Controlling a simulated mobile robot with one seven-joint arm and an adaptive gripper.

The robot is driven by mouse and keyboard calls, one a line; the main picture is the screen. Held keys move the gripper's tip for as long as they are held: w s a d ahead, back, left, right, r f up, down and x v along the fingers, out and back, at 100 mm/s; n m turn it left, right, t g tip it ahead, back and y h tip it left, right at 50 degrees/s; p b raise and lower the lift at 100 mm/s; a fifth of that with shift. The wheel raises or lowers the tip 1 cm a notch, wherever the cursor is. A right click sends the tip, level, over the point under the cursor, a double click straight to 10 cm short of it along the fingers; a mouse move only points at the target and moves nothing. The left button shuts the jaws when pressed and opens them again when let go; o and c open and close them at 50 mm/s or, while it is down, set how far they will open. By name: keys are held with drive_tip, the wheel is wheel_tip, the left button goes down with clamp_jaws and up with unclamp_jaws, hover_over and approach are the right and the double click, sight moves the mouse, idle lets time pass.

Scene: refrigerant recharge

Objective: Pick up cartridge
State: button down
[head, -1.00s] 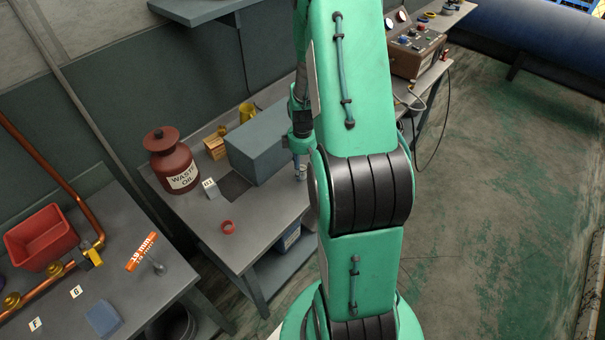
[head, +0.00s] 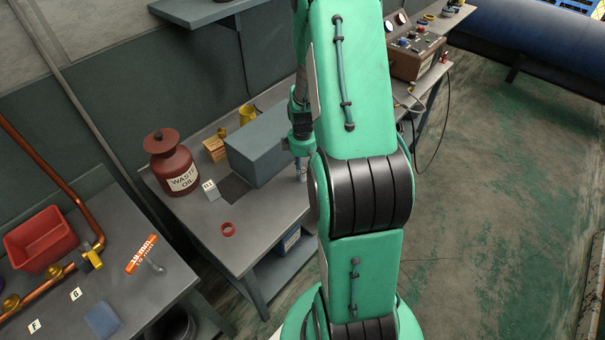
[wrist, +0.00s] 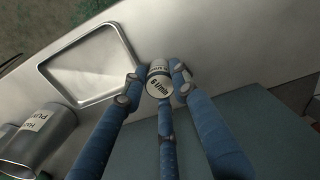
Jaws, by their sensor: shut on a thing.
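The cartridge (wrist: 159,84) is a small pale grey cylinder with a white end label that seems to read "6 l/min". It shows in the wrist view between the tips of my gripper (wrist: 156,93). The blue fingers are shut on it, one at each side and one below in the picture. In the head view my gripper (head: 301,172) is low over the right part of the middle bench (head: 262,215), partly behind my arm. The cartridge cannot be made out there. I cannot tell whether it still touches the bench.
A blue-grey box (head: 258,145) stands left of the gripper. A metal tray (wrist: 90,62) and a labelled metal cylinder (wrist: 40,138) lie close by in the wrist view.

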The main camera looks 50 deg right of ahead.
sight(303, 171)
drive_tip(key=shift+r, duration=0.15)
drive_tip(key=shift+r, duration=0.5)
drive_tip(key=shift+s+a+r+p, duration=0.15)
drive_tip(key=shift+r+p, duration=0.2)
drive_tip(key=shift+r, duration=0.3)
drive_tip(key=shift+s+a+r+p, duration=0.15)
drive_tip(key=shift+r+p, duration=0.15)
drive_tip(key=shift+r, duration=0.3)
drive_tip(key=s+a+r+p, duration=0.1)
drive_tip(key=s+a, duration=0.8)
drive_tip(key=s, duration=0.3)
drive_tip(key=shift+a+p, duration=0.15)
drive_tip(key=shift+p, duration=0.25)
